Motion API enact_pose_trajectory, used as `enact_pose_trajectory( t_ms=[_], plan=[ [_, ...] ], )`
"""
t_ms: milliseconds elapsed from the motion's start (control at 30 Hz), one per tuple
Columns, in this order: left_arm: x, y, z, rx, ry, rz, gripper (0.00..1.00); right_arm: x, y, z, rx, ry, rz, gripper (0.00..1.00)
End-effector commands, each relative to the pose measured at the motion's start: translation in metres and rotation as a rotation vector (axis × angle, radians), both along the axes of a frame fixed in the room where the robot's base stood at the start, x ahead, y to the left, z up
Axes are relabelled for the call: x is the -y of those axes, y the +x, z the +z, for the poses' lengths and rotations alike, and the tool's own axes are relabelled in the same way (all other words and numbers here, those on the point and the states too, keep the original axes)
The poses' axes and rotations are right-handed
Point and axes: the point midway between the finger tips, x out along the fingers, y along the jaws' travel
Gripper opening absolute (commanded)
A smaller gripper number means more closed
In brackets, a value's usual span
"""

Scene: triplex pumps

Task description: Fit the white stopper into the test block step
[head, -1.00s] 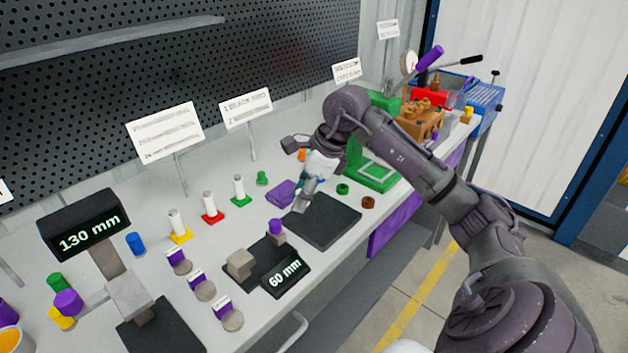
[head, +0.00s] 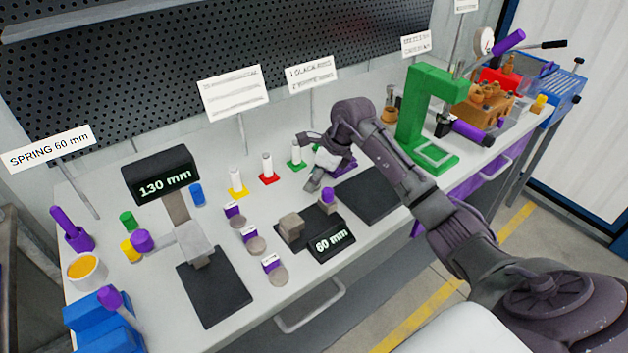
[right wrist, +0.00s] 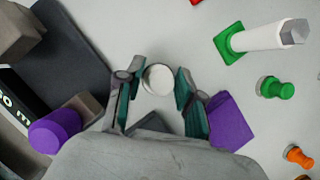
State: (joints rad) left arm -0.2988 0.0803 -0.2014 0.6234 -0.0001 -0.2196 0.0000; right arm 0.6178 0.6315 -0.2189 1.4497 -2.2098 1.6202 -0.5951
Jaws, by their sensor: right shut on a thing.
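My right gripper (head: 314,181) is over the bench, just behind the 60 mm gauge (head: 330,240). In the right wrist view its two fingers (right wrist: 158,88) are shut on a round white piece, seen end-on, which I take for the white stopper (right wrist: 158,78). How far the stopper reaches below the fingers is hidden. An orange-brown block (head: 487,108), possibly the test block, stands at the far right of the bench; its step cannot be made out. My left gripper is not in view.
White pins stand on yellow (head: 237,184), red (head: 268,167) and green (head: 296,152) bases left of the gripper. A dark mat (head: 370,195) is bare. A green frame (head: 428,115) stands before the orange-brown block.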

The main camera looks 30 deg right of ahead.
Motion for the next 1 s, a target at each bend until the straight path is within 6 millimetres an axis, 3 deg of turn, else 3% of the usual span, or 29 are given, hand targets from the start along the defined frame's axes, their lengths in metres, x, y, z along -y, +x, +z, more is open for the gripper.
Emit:
enact_pose_trajectory(
  t_ms=[100, 467, 500, 600, 1000],
  plan=[
    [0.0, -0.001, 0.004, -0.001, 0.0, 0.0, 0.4, -0.001, 0.0, -0.014, -0.001, 0.002, 0.0, 0.0],
    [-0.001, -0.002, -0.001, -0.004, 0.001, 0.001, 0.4, 0.0, 0.0, -0.019, 0.001, -0.001, 0.001, 0.0],
    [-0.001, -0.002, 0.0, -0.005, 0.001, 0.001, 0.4, 0.0, 0.0, -0.018, 0.0, 0.0, 0.001, 0.43],
    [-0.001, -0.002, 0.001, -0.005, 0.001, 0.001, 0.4, 0.0, 0.0, -0.018, 0.0, 0.0, 0.001, 0.6],
    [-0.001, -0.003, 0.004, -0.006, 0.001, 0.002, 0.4, 0.001, -0.001, -0.011, 0.002, 0.0, 0.001, 0.62]
  ],
)
